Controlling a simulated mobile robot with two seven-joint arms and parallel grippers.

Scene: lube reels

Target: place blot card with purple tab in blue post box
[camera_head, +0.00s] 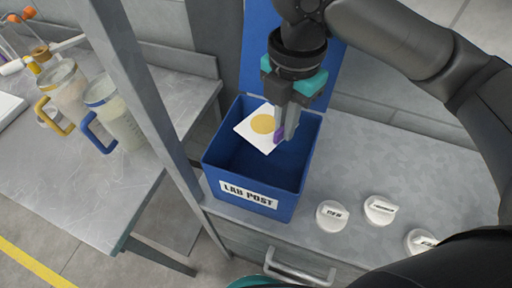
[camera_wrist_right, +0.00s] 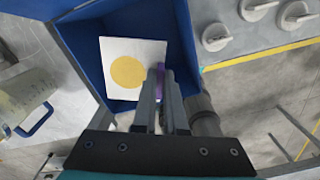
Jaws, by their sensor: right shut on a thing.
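The blot card (camera_head: 256,127) is white with a yellow round blot and a purple tab (camera_head: 279,134). My right gripper (camera_head: 284,130) is shut on the card at its purple tab. The card hangs tilted over the open mouth of the blue post box (camera_head: 224,172), which carries a "LAB POST" label and has its lid raised at the back. In the right wrist view the card (camera_wrist_right: 133,66) lies in front of the blue walls, with the tab (camera_wrist_right: 160,82) between the fingers. I cannot tell exactly how deep the card is. My left gripper is not in view.
Several white round caps (camera_head: 332,215) lie on the grey top right of the box. A grey post (camera_head: 140,85) stands left of the box. Two jugs, one with a yellow handle (camera_head: 62,90) and one with a blue handle (camera_head: 108,105), stand on the left bench (camera_head: 90,200).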

